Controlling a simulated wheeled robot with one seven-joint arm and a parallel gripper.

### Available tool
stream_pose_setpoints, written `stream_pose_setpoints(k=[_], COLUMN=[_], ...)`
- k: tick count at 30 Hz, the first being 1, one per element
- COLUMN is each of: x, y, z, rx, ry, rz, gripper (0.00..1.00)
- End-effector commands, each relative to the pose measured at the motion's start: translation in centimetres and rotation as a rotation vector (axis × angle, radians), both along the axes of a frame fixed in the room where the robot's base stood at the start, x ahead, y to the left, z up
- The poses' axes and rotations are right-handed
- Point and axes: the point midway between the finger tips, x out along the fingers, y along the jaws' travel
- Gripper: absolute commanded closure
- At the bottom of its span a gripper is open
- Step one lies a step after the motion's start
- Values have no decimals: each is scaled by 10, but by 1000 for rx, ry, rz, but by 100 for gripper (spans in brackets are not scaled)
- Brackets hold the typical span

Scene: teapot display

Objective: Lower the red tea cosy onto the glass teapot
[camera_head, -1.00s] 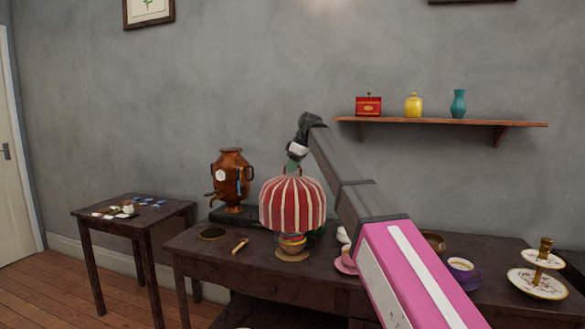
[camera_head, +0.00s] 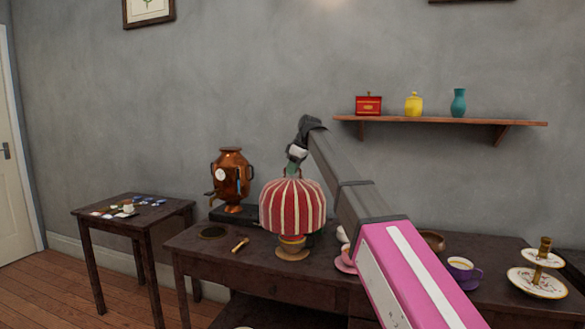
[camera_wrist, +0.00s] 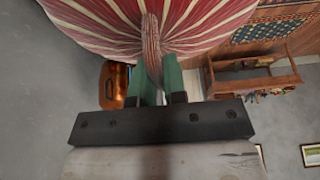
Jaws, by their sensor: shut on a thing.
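The red tea cosy (camera_head: 292,207), striped red and cream, hangs upright from my gripper (camera_head: 293,169). In the wrist view the green fingers of my gripper (camera_wrist: 158,65) are shut on the gathered top of the cosy (camera_wrist: 95,22). The glass teapot (camera_head: 292,245) stands on a round wooden mat (camera_head: 292,255) on the dark table, directly below the cosy. Only its lower amber-coloured part shows; the cosy hides the rest. The cosy's rim hangs around or just in front of its upper part; I cannot tell whether they touch.
A copper samovar (camera_head: 231,178) stands behind left. A dark round mat (camera_head: 213,232) and a small wooden object (camera_head: 240,244) lie left of the teapot. A pink cup and saucer (camera_head: 345,262), a purple cup (camera_head: 461,268) and a tiered stand (camera_head: 538,282) are to the right.

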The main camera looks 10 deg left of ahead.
Motion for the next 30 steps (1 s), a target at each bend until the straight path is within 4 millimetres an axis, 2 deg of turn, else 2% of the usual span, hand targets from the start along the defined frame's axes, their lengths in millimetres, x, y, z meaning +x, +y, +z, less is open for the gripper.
stream_pose_setpoints(k=[30], x=[0], y=[0], z=[-35], rx=[0], ry=[0], rz=[0], gripper=[100])
